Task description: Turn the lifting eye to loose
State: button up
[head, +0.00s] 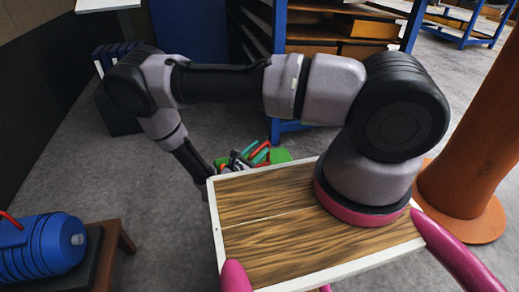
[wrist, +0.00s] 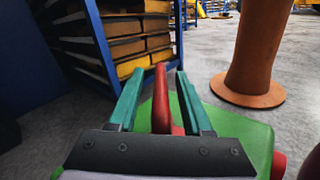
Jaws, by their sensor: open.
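A green casting (wrist: 240,127) lies below my gripper in the wrist view; a small part of it (head: 281,155) shows in the head view behind the wooden board. A red upright piece, seemingly the lifting eye (wrist: 161,100), rises from it. My gripper (wrist: 160,74) is open, with one teal finger on each side of the red piece. Small gaps seem to show between it and the fingers; I cannot tell if either touches. In the head view my gripper (head: 256,153) is small and partly hidden behind the board. The eye's turn position is unclear.
A blue shelf rack (wrist: 95,35) with boxes stands behind the casting. An orange column (wrist: 258,50) stands to the right. A blue ribbed object (head: 45,250) sits on a low table (head: 118,238) at the left. Grey floor lies clear between.

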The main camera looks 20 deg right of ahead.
jog(key=shift+w+d, duration=0.15)
jog(key=shift+d, duration=0.05)
grip_shut()
dwell(1.4)
